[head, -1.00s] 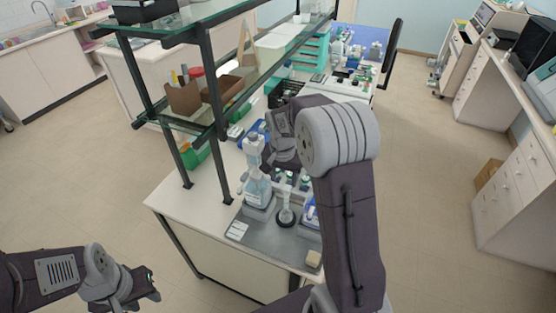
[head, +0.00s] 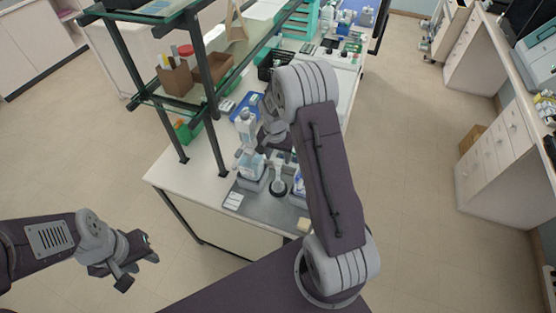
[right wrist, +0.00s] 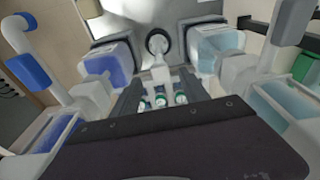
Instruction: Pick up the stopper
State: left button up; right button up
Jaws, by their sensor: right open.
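I cannot pick out the stopper for certain. In the right wrist view a small pale upright piece (right wrist: 160,72) stands in front of a round dark ring (right wrist: 157,42) on the grey mat. The ring also shows in the head view (head: 279,188). My right gripper (head: 274,132) is over the bench, partly hidden by its own arm.
Wash bottles crowd both sides: a blue-topped one (right wrist: 28,70) at left and a pale-topped one (right wrist: 292,22) at right in the right wrist view. A glass shelf frame (head: 208,80) rises left of my right arm. Open floor lies right of the bench.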

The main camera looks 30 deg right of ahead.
aim_at(279, 161)
notch_tip(279, 161, down, 2)
jog(key=shift+w+f+p, duration=0.15)
jog(key=shift+p, duration=0.15)
jog(key=shift+w+d+f, duration=0.15)
jog(key=shift+d+f, duration=0.15)
jog(key=shift+f, duration=0.05)
pick_arm(q)
jog(key=shift+r, duration=0.7)
pick_arm(e)
jog(key=shift+a+r, duration=0.1)
jog(key=shift+a, duration=0.05)
grip_shut()
